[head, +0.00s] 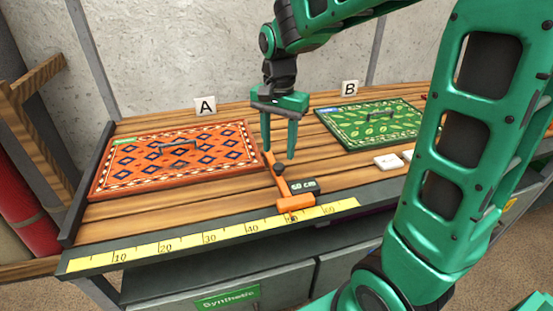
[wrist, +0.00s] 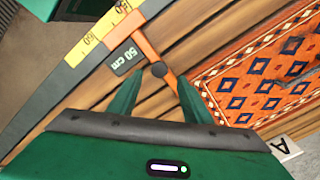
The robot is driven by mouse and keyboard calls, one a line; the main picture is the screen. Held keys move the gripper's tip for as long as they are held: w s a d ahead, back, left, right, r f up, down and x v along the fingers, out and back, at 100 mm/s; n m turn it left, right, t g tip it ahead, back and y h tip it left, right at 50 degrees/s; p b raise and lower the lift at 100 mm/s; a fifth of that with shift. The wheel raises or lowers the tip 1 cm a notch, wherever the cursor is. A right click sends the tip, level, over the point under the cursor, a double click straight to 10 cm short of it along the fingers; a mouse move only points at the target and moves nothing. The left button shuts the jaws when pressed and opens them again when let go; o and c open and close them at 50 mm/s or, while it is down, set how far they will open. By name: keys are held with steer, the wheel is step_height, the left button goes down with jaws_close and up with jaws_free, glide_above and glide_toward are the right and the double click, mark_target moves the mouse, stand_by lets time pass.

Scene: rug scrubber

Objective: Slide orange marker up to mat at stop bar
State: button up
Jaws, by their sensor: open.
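The orange marker (head: 294,203) sits on the yellow ruler at the table's front edge, near the 50 mark. Its orange arm reaches back beside the right edge of the orange patterned mat (head: 130,178); I cannot tell whether they touch. The mat lies by label A, near the dark stop bar (head: 88,190) at the left.
A green leafy mat (head: 372,124) lies by label B (head: 350,87) at the right. Label A (head: 205,106) stands behind the orange mat. The ruler (head: 185,240) runs along the front edge.

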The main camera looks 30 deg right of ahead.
mark_target(278, 165)
steer(key=shift+f, duration=2.6)
steer(key=shift+c, duration=0.7)
